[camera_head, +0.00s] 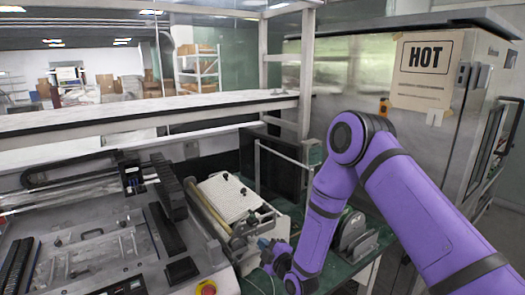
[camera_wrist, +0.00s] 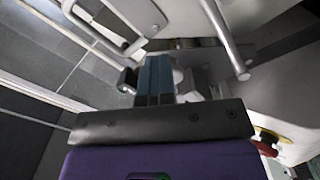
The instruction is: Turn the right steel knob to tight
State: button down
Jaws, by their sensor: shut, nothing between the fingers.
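My gripper (camera_head: 265,244) is at the right front of the roller device, close to its end, with its blue fingers together. In the wrist view the shut blue fingers (camera_wrist: 158,60) point up the picture with nothing seen between them. A small dark round part with a pale end (camera_wrist: 127,81) shows just left of the fingers, apart from them as far as I can see. In the head view a metal, knob-like part (camera_head: 238,243) sits at the device's front end, left of my gripper. I cannot tell for sure which part is the right steel knob, or how far it is turned.
The roller device has a white perforated plate (camera_head: 228,197) with small black knobs. A red and yellow stop button (camera_head: 206,288) is at the front. A flatbed machine (camera_head: 85,250) fills the left. A steel cabinet marked HOT (camera_head: 440,135) stands behind right. The green bench (camera_head: 338,270) is partly hidden.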

jog(key=shift+s+a+f, duration=0.15)
jog(key=shift+a+f, duration=0.5)
jog(key=shift+a, duration=0.3)
jog(key=shift+d+f, duration=0.15)
jog(key=shift+f, duration=0.05)
jog(key=shift+w+d+f+v, duration=0.1)
jog(key=shift+v, duration=0.85)
jog(key=shift+w+d+f+v, duration=0.1)
jog(key=shift+v, duration=0.85)
jog(key=shift+w+d+f+v, duration=0.1)
jog(key=shift+d+v, duration=0.05)
jog(key=shift+v, duration=0.85)
